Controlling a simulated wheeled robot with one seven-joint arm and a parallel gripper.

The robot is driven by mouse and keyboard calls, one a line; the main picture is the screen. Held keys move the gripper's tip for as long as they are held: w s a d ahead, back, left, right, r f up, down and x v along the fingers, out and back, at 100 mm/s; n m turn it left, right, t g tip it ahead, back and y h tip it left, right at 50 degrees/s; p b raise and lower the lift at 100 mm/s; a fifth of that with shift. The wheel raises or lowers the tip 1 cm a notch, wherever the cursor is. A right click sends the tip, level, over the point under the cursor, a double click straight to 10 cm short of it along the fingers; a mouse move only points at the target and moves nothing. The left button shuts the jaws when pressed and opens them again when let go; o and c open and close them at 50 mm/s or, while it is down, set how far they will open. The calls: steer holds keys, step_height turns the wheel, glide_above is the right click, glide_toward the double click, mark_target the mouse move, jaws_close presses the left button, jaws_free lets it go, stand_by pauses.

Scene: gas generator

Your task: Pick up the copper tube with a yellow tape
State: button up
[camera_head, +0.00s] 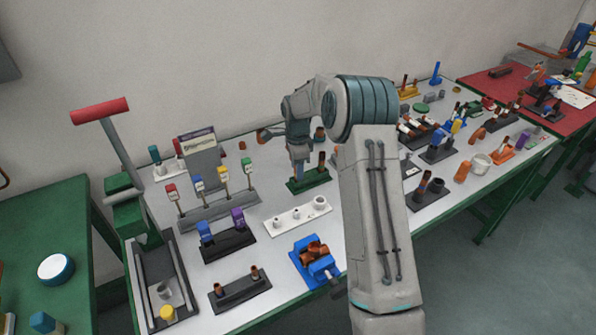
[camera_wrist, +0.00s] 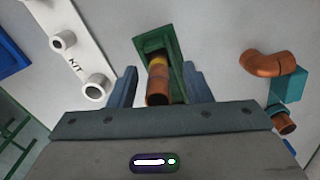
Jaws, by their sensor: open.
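A copper tube (camera_wrist: 158,82) stands in a green holder (camera_wrist: 152,40) in the wrist view, with a narrow yellowish band on it. My gripper (camera_wrist: 160,86) is open, with one finger on each side of this tube; I cannot tell whether they touch it. In the head view my gripper (camera_head: 298,158) points down over the left part of the green holder (camera_head: 312,184). A second copper tube (camera_head: 322,161) stands at the holder's right end. The tube below my gripper is mostly hidden there.
A white stand (camera_head: 297,215) with several pale fittings is in front of the holder. A blue fixture (camera_head: 316,262) with copper pieces sits near the table's front edge. A bent copper pipe (camera_wrist: 268,65) is right of my gripper in the wrist view. Holders crowd the table.

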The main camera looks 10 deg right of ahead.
steer(key=shift+f, duration=0.8)
steer(key=c, duration=0.9)
steer(key=shift+c, duration=0.2)
steer(key=shift+r, duration=0.1)
